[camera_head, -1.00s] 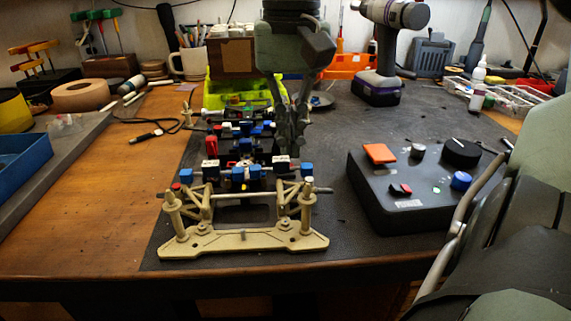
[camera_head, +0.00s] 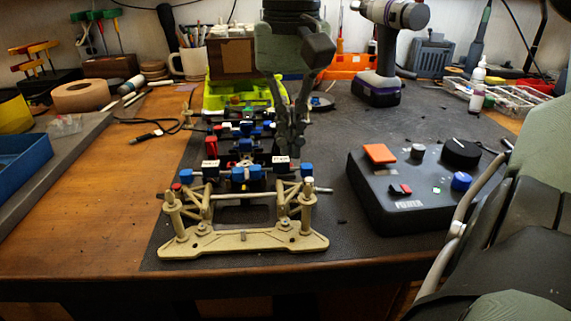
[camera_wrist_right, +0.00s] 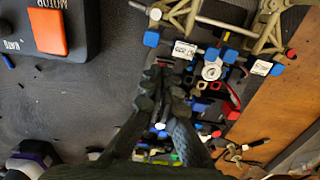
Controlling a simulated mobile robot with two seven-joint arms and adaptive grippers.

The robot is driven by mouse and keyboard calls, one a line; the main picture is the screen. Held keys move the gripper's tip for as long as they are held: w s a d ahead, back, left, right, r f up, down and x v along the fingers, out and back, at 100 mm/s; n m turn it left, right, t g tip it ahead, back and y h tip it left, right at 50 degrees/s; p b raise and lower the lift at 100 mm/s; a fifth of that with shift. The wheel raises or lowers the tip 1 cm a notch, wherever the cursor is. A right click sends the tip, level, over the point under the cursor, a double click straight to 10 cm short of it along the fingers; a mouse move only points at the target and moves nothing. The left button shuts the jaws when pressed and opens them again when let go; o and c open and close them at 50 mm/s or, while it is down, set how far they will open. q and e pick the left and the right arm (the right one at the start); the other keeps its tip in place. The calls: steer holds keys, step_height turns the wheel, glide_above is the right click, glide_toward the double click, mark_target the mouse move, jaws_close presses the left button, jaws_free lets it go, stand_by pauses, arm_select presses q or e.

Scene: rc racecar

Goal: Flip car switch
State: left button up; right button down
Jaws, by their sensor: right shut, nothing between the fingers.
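The car (camera_head: 243,239) is a bare beige chassis with blue, red, black and white parts, standing on the dark mat in the middle of the head view. It also shows at the top of the right wrist view (camera_wrist_right: 183,14). I cannot pick out which small part is its switch. My right gripper (camera_head: 288,145) points down over the right side of the car's middle, shut and empty. In the right wrist view its fingers (camera_wrist_right: 163,78) are together beside the coloured parts; whether they touch any is unclear. My left gripper is not in view.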

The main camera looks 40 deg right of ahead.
steer(key=shift+f+b, duration=0.85)
steer(key=shift+f, duration=0.25)
stand_by(0.5)
step_height(320, 180, up, 5)
steer(key=p, duration=0.4)
steer(key=shift+r, duration=1)
